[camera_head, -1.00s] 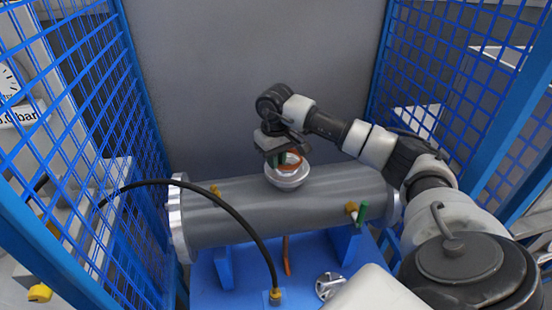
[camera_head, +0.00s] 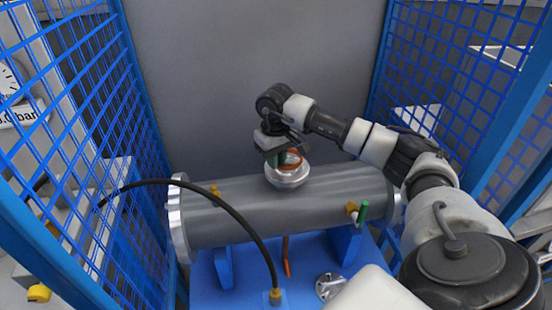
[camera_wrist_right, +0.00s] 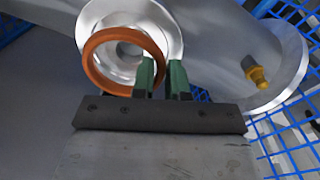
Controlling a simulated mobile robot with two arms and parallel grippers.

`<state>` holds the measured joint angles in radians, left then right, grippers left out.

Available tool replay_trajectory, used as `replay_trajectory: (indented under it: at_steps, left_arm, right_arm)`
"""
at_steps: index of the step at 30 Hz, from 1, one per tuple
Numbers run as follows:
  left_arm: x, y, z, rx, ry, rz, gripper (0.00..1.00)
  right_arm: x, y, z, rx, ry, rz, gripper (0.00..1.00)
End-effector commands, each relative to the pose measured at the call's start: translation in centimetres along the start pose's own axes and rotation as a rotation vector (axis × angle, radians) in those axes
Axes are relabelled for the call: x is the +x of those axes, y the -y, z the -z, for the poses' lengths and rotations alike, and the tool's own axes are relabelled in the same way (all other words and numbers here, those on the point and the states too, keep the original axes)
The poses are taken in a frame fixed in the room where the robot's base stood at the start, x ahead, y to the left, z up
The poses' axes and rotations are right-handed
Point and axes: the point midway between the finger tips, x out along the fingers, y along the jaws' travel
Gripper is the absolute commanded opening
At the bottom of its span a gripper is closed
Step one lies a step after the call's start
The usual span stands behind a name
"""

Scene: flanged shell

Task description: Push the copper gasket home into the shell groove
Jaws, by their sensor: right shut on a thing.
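The shell is a grey horizontal cylinder (camera_head: 240,207) with a short round flanged nozzle (camera_head: 288,180) on top. In the right wrist view the bright flange face (camera_wrist_right: 170,28) shows behind the copper gasket. The gasket is an orange ring (camera_wrist_right: 90,72), also visible over the nozzle in the head view (camera_head: 295,156). My right gripper (camera_wrist_right: 163,76) is shut on the ring's edge with its green fingers. In the head view my right gripper (camera_head: 277,160) is above the nozzle's left part. The gasket overlaps the flange off-centre; I cannot tell whether they touch. The groove is not clear. My left gripper is not in view.
Blue mesh fences (camera_head: 85,110) stand on both sides and a grey wall (camera_head: 250,70) behind. A black hose (camera_head: 225,206) arches across the shell's front. A green-handled valve (camera_head: 362,211) sits at the shell's right. The shell rests on a blue stand (camera_head: 222,268).

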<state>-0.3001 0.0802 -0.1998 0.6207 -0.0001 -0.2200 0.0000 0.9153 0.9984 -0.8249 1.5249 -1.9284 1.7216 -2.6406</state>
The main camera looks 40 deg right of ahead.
Motion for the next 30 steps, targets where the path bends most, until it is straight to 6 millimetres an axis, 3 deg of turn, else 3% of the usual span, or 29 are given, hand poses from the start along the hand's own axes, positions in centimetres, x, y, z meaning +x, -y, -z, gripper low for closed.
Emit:
replay_trajectory:
  at_steps: [30]
  left_arm:
    - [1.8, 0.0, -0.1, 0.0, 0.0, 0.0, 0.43]
  right_arm:
    - [2.5, 0.0, 0.0, 0.0, 0.0, 0.0, 0.0]
